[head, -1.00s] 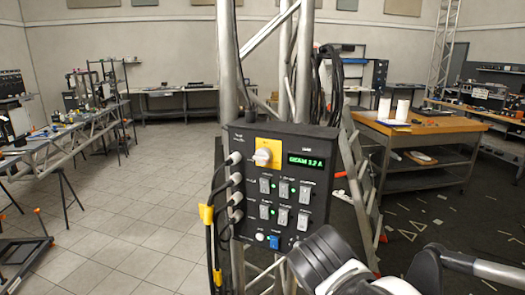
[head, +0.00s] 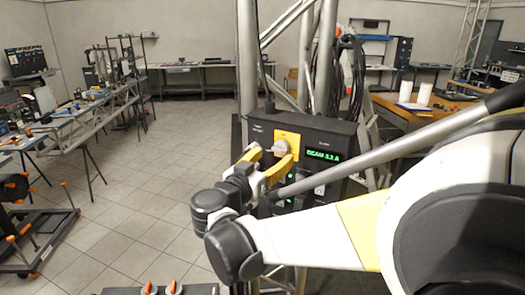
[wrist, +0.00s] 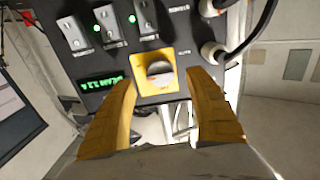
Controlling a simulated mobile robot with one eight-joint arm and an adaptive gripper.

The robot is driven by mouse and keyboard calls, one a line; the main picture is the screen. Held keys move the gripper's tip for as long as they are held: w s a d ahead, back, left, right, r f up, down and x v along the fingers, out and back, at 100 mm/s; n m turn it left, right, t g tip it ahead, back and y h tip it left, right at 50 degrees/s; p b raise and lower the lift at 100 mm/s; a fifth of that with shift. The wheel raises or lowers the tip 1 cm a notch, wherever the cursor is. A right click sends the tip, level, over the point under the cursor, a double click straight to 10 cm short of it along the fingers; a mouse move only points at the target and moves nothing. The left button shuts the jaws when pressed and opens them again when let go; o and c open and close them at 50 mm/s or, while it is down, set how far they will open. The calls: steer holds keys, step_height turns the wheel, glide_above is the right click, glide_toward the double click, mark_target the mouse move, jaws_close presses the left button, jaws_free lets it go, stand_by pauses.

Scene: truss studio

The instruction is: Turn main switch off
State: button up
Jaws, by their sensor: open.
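The main switch is a pale rotary knob (head: 281,147) on a yellow plate (head: 290,137), set on the upper part of a black control box (head: 335,131). The knob also shows in the wrist view (wrist: 160,74), between and beyond my fingertips. My gripper (head: 268,163) is open, its two yellow fingers close in front of the knob. In the wrist view my gripper (wrist: 162,85) has one finger to each side of the yellow plate; I cannot tell whether either touches it. The green display (head: 322,156) beside the knob is lit. My arm hides much of the box's lower part.
Toggle switches (wrist: 103,17) with green lights sit near the knob. Cable plugs (wrist: 213,52) stick out of the box edge. Metal truss poles (head: 325,60) stand behind the box. A wooden bench (head: 395,104) is at right; the tiled floor (head: 150,190) at left is open.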

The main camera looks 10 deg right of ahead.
mark_target(278, 152)
steer(key=x, duration=0.5)
steer(key=shift+c, duration=0.6)
steer(key=c, duration=1.1)
